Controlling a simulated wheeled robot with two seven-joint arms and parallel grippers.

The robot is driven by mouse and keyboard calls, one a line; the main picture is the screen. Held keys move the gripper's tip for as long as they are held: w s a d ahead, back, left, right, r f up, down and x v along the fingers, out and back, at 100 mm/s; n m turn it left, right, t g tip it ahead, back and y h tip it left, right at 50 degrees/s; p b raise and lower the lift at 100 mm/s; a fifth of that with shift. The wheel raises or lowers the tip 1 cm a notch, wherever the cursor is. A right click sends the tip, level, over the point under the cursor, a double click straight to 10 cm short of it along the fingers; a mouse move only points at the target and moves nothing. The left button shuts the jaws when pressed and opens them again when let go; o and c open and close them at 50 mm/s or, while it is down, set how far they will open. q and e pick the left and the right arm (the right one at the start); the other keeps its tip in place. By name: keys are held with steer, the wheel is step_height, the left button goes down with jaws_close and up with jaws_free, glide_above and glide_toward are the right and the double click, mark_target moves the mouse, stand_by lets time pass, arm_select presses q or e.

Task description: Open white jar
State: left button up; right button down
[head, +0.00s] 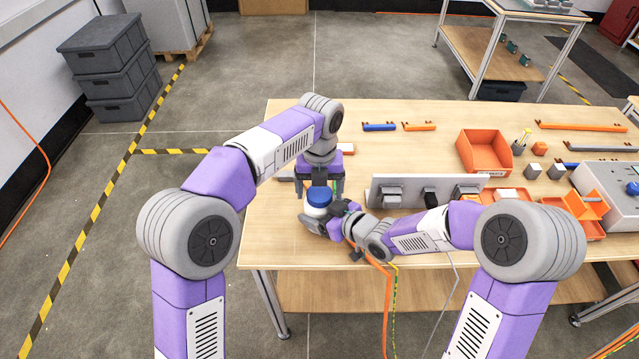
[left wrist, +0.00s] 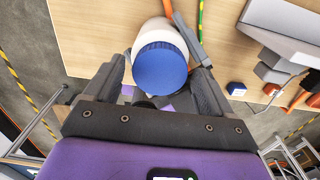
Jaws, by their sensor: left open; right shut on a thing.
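The white jar (head: 313,211) with a blue lid (head: 319,196) is upright near the front left of the table. In the left wrist view the blue lid (left wrist: 160,69) faces the camera and the white jar body (left wrist: 158,31) shows behind it. My left gripper (head: 321,190) points down from above, open, with its fingers on either side of the lid. In the left wrist view its fingers (left wrist: 160,88) stand apart from the lid, with gaps at both sides. My right gripper (head: 328,222) comes in from the right and is shut on the jar body; its fingers are partly hidden.
A grey metal fixture (head: 428,187) stands on the table (head: 290,240) just right of the jar. An orange bin (head: 485,151) and a grey device (head: 612,185) are farther right. Orange and green cables hang over the front edge.

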arm_select(q)
steer(key=c, duration=1.1)
steer(key=n, duration=1.1)
steer(key=shift+n, duration=0.4)
steer(key=n, duration=0.5)
steer(key=shift+r, duration=0.1)
steer(key=o, duration=1.2)
steer(key=shift+c, duration=0.2)
